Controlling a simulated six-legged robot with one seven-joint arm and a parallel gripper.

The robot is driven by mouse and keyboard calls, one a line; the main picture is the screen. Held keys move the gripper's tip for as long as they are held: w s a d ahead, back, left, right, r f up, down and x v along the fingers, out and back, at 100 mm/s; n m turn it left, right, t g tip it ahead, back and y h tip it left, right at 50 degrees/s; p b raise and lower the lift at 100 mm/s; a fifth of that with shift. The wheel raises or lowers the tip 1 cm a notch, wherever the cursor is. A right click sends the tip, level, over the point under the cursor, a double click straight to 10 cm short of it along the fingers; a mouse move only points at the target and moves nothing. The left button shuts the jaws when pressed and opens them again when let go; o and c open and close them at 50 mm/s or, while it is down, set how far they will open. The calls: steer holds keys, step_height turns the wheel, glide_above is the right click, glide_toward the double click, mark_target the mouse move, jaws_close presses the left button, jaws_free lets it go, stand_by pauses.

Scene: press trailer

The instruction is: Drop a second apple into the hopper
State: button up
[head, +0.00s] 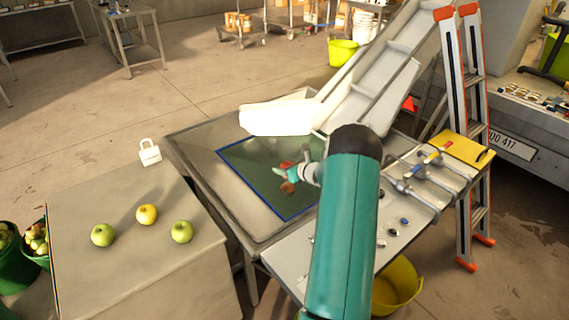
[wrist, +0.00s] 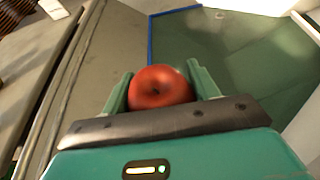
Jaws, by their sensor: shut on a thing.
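My gripper (head: 284,175) is shut on a red apple (wrist: 160,88), which sits between its two teal fingers in the wrist view. In the head view the gripper is over the blue-edged dark green panel (head: 248,160) of the grey table, and the apple is mostly hidden there. The white open-topped trough (head: 278,118), which looks like the hopper, stands at the foot of the sloping chute, just behind the gripper. Its inside cannot be made out. Two green apples (head: 103,235) (head: 182,231) and a yellow one (head: 147,214) lie on the left table.
The grey left table (head: 90,277) adjoins the panel table. The sloping chute (head: 375,75) and an orange-footed ladder (head: 470,100) rise at right. Clamps and small parts crowd the right bench (head: 395,205). Buckets with apples (head: 40,243) stand far left.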

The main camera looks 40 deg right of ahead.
steer(key=shift+s+f, duration=0.15)
steer(key=shift+f, duration=1.95)
steer(key=o, duration=1.2)
steer(key=shift+c, duration=0.2)
steer(key=shift+s, duration=0.1)
steer(key=d+v, duration=0.1)
steer(key=v, duration=1.2)
steer(key=shift+s+a, duration=0.35)
steer(key=shift+a, duration=0.1)
steer(key=shift+r, duration=0.1)
steer(key=shift+a, duration=0.1)
